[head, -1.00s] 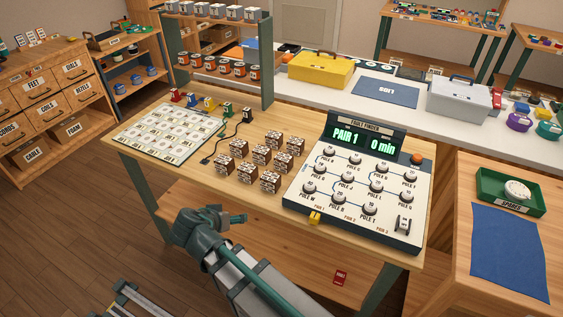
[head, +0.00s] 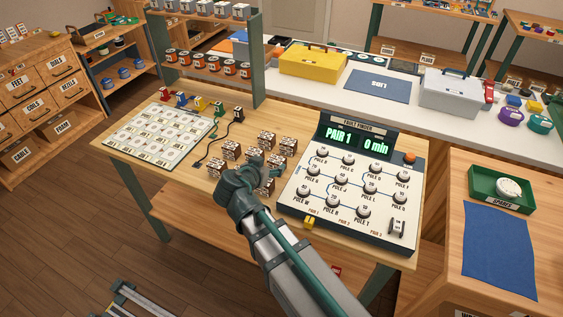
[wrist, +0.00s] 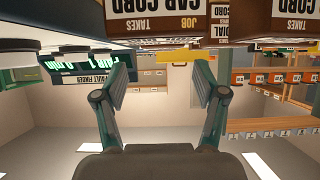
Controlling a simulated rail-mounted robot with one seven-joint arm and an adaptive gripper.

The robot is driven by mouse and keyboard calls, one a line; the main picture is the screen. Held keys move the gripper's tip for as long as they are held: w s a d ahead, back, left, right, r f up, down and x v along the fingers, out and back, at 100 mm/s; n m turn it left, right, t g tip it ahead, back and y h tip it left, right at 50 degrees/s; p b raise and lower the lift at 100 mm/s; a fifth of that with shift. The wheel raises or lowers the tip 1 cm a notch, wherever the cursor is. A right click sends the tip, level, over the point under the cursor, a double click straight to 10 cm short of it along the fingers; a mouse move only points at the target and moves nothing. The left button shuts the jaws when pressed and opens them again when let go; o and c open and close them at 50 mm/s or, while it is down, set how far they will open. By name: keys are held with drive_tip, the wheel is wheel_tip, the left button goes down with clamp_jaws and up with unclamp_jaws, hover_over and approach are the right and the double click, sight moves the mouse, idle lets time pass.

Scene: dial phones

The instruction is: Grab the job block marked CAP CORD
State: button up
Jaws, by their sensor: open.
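Several small brown-and-white job blocks (head: 231,150) stand in a cluster on the workbench, left of the fault finder. Their lettering is too small to read in the head view. In the wrist view, which looks upside down, a block marked CAP CORD (wrist: 165,10) fills the top middle, just past the fingertips. A second block with CAP CORD lettering (wrist: 297,8) is at the upper right. My gripper (wrist: 161,75) is open and empty, fingers spread wide. In the head view my gripper (head: 246,180) is at the front of the cluster and hides part of it.
The fault finder (head: 345,226) with its knobs stands close to the right of the blocks, its screen reading PAIR 1. A white card grid (head: 158,135) lies at the left, with a black cord (head: 215,138) between. A green tray (head: 480,198) sits on the right-hand table.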

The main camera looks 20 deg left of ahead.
sight(277, 159)
drive_tip(key=p+x, duration=0.2)
drive_tip(key=x, duration=0.4)
drive_tip(key=shift+w+a, duration=0.1)
drive_tip(key=shift+w, duration=0.25)
drive_tip(key=shift+w+f, duration=0.3)
drive_tip(key=shift+w, duration=0.05)
drive_tip(key=shift+c, duration=0.4)
drive_tip(key=c, duration=0.9)
drive_tip(key=shift+r, duration=0.1)
